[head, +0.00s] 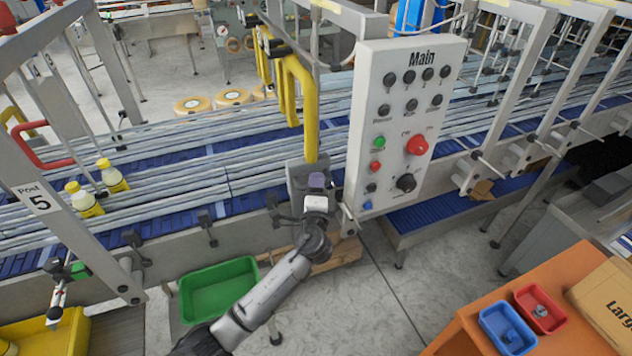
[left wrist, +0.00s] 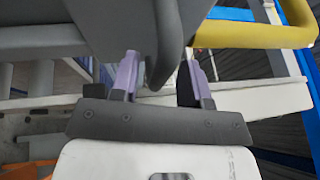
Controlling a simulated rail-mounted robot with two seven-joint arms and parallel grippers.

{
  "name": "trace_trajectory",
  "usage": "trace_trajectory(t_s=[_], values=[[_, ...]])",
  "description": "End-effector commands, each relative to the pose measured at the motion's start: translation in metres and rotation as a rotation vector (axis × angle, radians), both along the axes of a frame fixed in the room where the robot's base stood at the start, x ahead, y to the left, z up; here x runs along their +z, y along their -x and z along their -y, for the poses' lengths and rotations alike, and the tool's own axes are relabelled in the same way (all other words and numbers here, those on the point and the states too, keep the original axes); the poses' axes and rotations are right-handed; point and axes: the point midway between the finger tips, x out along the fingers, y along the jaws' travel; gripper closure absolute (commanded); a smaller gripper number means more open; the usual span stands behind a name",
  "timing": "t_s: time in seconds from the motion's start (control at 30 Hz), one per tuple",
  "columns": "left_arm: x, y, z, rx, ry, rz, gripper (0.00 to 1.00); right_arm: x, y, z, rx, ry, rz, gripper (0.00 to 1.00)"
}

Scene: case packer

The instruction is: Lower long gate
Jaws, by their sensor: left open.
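A yellow bent bar (head: 309,110) stands upright over the conveyor, left of the Main panel; I cannot tell for sure whether it is the long gate. Its lower end meets a grey block (head: 297,180) at the conveyor's near side. My left gripper (head: 317,182) is in front of this block. In the left wrist view its purple-tipped fingers (left wrist: 162,72) are apart, with a dark grey rounded part (left wrist: 135,30) between or just beyond them; contact is unclear. A yellow bar (left wrist: 250,34) shows at upper right there. My right gripper is not in view.
The Main control panel (head: 408,130) stands close to the right of my left gripper. Yellow-capped bottles (head: 82,198) stand on the conveyor at left. A green bin (head: 215,290) is below. An orange table (head: 560,270) with small trays is at lower right.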

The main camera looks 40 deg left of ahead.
Motion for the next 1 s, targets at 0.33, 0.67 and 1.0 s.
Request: trace_trajectory(t_s=[0.33, 0.67, 1.0], values=[[0.0014, -0.0056, -0.0042, 0.0, 0.001, 0.001, 0.58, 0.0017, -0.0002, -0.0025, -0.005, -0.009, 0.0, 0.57], [0.0012, -0.0053, -0.004, 0.0, 0.0, 0.0, 0.79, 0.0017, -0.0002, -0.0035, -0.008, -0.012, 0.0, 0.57], [0.0012, -0.0053, -0.004, 0.0, 0.0, 0.0, 1.0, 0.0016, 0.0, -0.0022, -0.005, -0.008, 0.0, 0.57]])
